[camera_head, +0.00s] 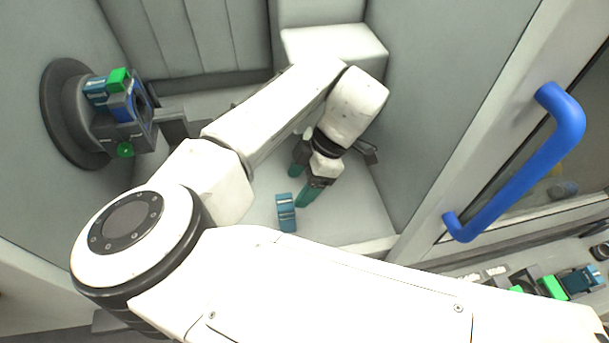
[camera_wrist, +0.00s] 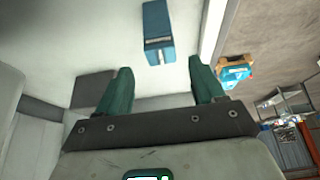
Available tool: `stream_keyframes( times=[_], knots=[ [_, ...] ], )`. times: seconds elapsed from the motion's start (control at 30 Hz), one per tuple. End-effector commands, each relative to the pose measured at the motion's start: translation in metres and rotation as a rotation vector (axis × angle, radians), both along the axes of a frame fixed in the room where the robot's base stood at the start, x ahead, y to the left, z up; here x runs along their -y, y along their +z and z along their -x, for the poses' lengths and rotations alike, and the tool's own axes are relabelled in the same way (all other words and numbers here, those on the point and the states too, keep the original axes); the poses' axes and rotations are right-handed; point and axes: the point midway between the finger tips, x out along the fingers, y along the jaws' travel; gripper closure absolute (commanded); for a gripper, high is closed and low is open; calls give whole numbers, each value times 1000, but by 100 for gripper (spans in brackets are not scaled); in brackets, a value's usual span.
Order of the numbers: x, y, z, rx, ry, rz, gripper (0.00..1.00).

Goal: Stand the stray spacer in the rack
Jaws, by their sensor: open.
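A blue block (camera_head: 286,212), which looks like the stray spacer, rests on the pale floor of the enclosure. In the wrist view the blue block (camera_wrist: 158,30) lies beyond my fingertips, roughly in line with the gap between them. My gripper (camera_head: 303,178) is open and empty, its teal fingers pointing down just to the right of the block and apart from it. The wrist view shows both fingers of my gripper (camera_wrist: 162,68) spread with nothing between them. I cannot clearly make out a rack; blue and green parts (camera_head: 565,284) stand outside at the lower right.
A spindle-like fixture (camera_head: 70,112) with blue and green pieces sticks out from the left wall. A pale raised box (camera_head: 335,50) stands at the back. A door with a blue handle (camera_head: 525,175) borders the enclosure on the right. Floor around the block is bare.

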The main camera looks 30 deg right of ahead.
Motion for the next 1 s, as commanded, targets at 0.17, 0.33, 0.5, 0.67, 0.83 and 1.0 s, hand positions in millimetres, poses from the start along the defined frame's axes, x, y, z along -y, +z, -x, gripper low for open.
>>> stream_keyframes(
  times=[0.17, 0.33, 0.5, 0.67, 0.83, 1.0],
  knots=[
    [-9, -25, -4, 2, 0, -1, 32],
    [-19, -46, -8, 1, 1, -2, 32],
    [-27, -63, -11, -1, 2, 3, 32],
    [-33, -75, -13, 0, 1, 1, 32],
    [-34, -77, -14, 0, 0, 1, 32],
    [-34, -77, -14, 1, 0, 0, 32]
  ],
)
